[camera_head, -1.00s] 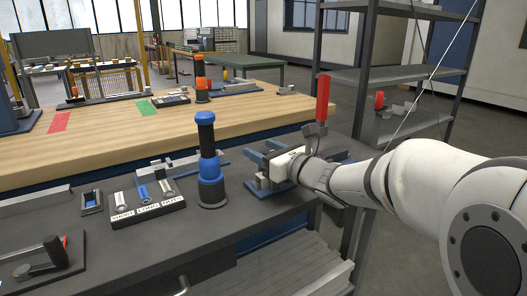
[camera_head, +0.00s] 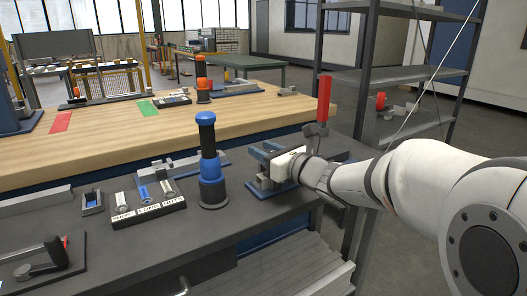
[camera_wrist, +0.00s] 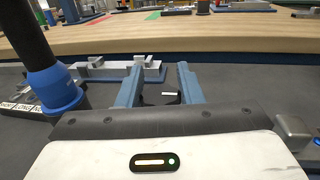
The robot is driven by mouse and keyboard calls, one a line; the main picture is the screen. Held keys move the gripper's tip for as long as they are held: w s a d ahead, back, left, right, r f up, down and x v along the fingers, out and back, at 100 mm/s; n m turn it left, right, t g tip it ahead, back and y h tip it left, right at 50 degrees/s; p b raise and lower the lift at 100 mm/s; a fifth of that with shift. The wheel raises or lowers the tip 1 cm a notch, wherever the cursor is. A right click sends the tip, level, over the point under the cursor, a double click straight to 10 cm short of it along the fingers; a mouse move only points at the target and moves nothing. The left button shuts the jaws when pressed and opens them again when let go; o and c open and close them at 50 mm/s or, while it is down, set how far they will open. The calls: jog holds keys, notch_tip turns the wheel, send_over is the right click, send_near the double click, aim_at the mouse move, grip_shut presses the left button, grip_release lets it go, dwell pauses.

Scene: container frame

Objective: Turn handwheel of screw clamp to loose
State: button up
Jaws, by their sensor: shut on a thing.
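The handwheel cannot be made out clearly; the fingers and the gripper body cover that spot.
The blue and black post (camera_head: 210,165) stands close left of my gripper. A red upright handle (camera_head: 323,98) rises just behind my wrist. A labelled tray (camera_head: 148,212) and a black-handled lever clamp (camera_head: 40,258) lie further left. A wooden table (camera_head: 110,135) is behind.

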jog(key=shift+f+n+g+y+b, duration=0.15)
jog(key=shift+n+g+y+b, duration=0.15)
jog(key=shift+g+b, duration=0.1)
jog(key=shift+f+n+g+y+b, duration=0.15)
jog(key=shift+n+g+y+b, duration=0.45)
jog(key=shift+g+b, duration=0.1)
jog(key=n+g, duration=0.1)
jog(key=g+y+b, duration=0.1)
jog(key=n+g+y+b, duration=0.1)
jog(key=shift+s+a+n, duration=0.15)
jog(key=shift+s+n, duration=0.1)
jog(key=shift+n, duration=0.05)
jog(key=n+g, duration=0.1)
jog(key=g, duration=0.1)
jog(key=n+g+y+b, duration=0.1)
jog(key=n+g+b, duration=0.1)
jog(key=g, duration=0.1)
jog(key=shift+s+a+g, duration=0.1)
jog(key=shift+s+g, duration=0.15)
jog(key=shift+g, duration=0.05)
jog(key=shift+s+n+g+b, duration=0.15)
jog(key=shift+n+g+b, duration=0.3)
jog(key=shift+n+g, duration=0.5)
jog(key=shift+s+n+g+b, duration=0.15)
jog(key=shift+n+g+b, duration=0.4)
jog(key=shift+g, duration=0.7)
jog(key=shift+r+n+g, duration=0.2)
jog(key=shift+n+g, duration=0.1)
jog(key=o, duration=1)
jog(key=shift+r, duration=0.1)
